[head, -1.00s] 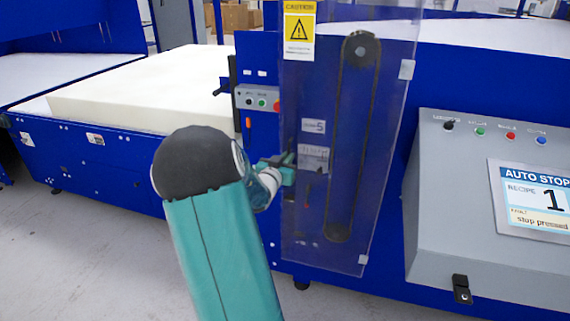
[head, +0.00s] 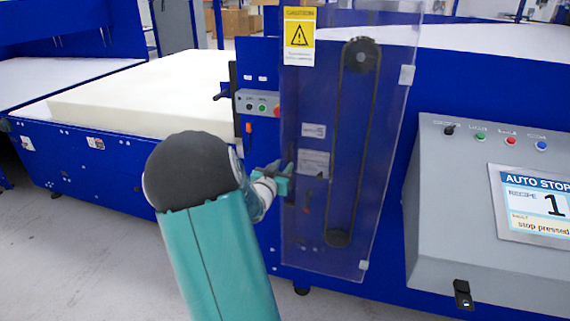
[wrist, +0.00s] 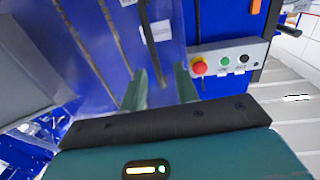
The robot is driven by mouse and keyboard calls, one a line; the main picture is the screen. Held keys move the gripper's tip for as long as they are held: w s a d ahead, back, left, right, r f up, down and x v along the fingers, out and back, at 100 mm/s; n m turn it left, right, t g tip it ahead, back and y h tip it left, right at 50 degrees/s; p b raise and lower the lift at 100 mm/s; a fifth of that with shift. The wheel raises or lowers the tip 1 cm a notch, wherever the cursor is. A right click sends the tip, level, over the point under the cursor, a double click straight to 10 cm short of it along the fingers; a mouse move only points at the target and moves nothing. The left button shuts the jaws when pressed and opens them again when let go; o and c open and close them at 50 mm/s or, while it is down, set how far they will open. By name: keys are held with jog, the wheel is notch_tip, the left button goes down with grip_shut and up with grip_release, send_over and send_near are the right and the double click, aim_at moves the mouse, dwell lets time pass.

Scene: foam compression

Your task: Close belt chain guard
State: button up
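The belt chain guard (head: 391,130) is a clear, tinted panel with a yellow caution label at its upper left. It stands upright in front of the dark belt loop (head: 345,150); I cannot tell how wide any gap behind it is. Small light fittings show on its right edge. My gripper (head: 281,176) is at the guard's left edge, about mid-height. In the wrist view, my two green fingers (wrist: 163,88) are spread with a gap between them. The guard fills the left of that view (wrist: 85,60). Whether a finger touches the guard is unclear.
A button box with a red stop button (wrist: 199,67) sits just beside my fingers; it also shows in the head view (head: 258,103). A grey console (head: 480,220) stands at the right. A cream foam block (head: 150,95) lies on the conveyor at the left.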

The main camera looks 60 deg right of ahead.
jog(key=a, duration=1)
jog(key=shift+s+a, duration=0.4)
jog(key=w+a+r+n+t+y, duration=0.2)
jog(key=w+a+n+t+y, duration=0.45)
jog(key=w+a, duration=0.7)
jog(key=w+a+r+n+t+y, duration=0.15)
jog(key=a+y, duration=0.25)
jog(key=a, duration=0.5)
jog(key=a+r+n+t+y, duration=0.15)
jog(key=a+y, duration=0.25)
jog(key=a, duration=0.4)
jog(key=s+a+n+g+y, duration=0.3)
jog(key=s+a+n+g, duration=0.2)
jog(key=s+a, duration=1)
jog(key=s+n, duration=0.1)
jog(key=n, duration=0.1)
jog(key=shift+s+a+r+n, duration=0.15)
jog(key=shift+a+r+n, duration=0.05)
jog(key=shift+n, duration=0.15)
jog(key=shift+d+y, duration=0.15)
jog(key=shift+y, duration=0.1)
